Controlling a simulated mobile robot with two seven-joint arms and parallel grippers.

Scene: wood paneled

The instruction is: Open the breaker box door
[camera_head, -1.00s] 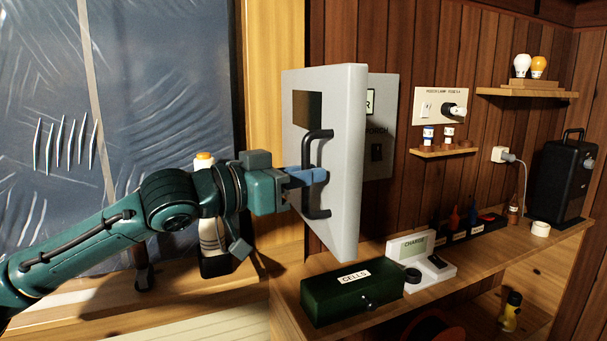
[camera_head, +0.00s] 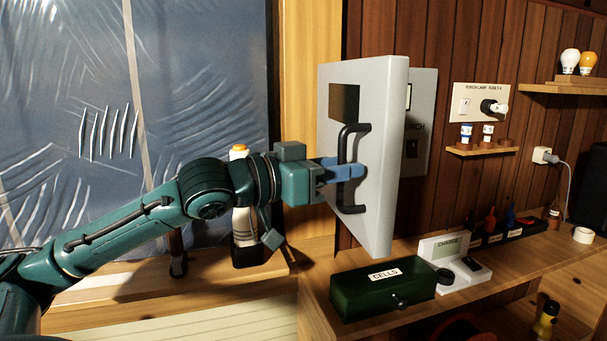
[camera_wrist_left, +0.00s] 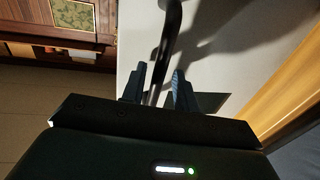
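The grey breaker box door (camera_head: 378,205) stands swung out from the wall in the head view, its black bar handle (camera_head: 345,197) facing my arm. Behind it, part of the grey box (camera_head: 420,110) shows on the wood wall, with a dark switch on it. My left gripper (camera_head: 350,170) has its blue fingers at the middle of the handle. In the left wrist view the handle (camera_wrist_left: 172,35) runs between the two fingers (camera_wrist_left: 158,90); a small gap seems to show beside it, so firm contact is unclear. My right gripper is not in view.
A green CELLS box (camera_head: 382,288) and a white charger (camera_head: 455,262) sit on the wooden bench below the door. A bottle (camera_head: 244,225) stands behind my left forearm. Small shelves (camera_head: 482,149) and a fuse panel (camera_head: 480,103) are on the wall to the right.

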